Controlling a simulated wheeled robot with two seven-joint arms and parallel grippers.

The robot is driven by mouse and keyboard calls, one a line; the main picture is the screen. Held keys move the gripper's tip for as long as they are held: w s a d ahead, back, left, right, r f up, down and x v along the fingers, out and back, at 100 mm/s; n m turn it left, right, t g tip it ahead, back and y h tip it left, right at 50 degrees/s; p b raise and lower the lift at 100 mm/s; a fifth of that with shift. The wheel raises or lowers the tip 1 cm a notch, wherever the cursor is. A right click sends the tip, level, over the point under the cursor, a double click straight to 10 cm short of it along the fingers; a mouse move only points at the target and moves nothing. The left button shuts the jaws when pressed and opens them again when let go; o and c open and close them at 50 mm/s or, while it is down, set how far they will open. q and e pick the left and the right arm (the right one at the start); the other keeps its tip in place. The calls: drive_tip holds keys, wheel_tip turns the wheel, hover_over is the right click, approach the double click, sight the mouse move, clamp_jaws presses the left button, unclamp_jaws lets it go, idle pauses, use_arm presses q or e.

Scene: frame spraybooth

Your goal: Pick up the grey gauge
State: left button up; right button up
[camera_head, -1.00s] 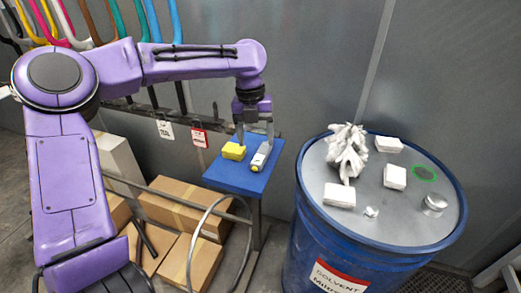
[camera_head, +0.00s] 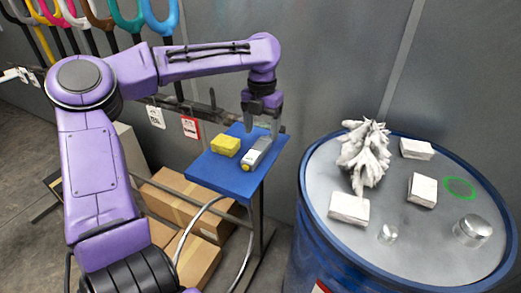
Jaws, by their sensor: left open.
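The grey gauge (camera_head: 258,153) is a small light-grey device with a yellow end. It lies on a small blue-topped stand (camera_head: 217,176), right of a yellow block (camera_head: 225,145). My left gripper (camera_head: 262,127) points down at the gauge's far end, with one finger on each side of that end. It is open, and part of the far end is hidden by the fingers. I cannot tell whether the fingers touch the gauge. My right gripper is not in view.
A blue drum (camera_head: 398,262) stands on the right. Cardboard boxes (camera_head: 183,210) lie below the stand. Coloured hooks hang along the wall.

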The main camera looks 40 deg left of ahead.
sight(261, 143)
use_arm(q)
drive_tip(key=f, duration=0.3)
drive_tip(key=f+p, duration=0.1)
drive_tip(key=f, duration=0.1)
drive_tip(key=shift+w+a, duration=0.15)
drive_tip(key=shift+a, duration=0.1)
drive_tip(key=shift+w+a+f, duration=0.1)
drive_tip(key=shift+f, duration=0.25)
drive_tip(key=shift+r, duration=0.1)
drive_tip(key=c, duration=1.2)
drive_tip(key=shift+c, duration=0.2)
wheel_tip(261, 143, up, 3)
drive_tip(key=shift+f, duration=0.1)
drive_tip(key=s+a+r+p, duration=0.5)
drive_tip(key=s+a+r, duration=0.4)
drive_tip(key=s+r, duration=0.1)
drive_tip(key=shift+s, duration=0.3)
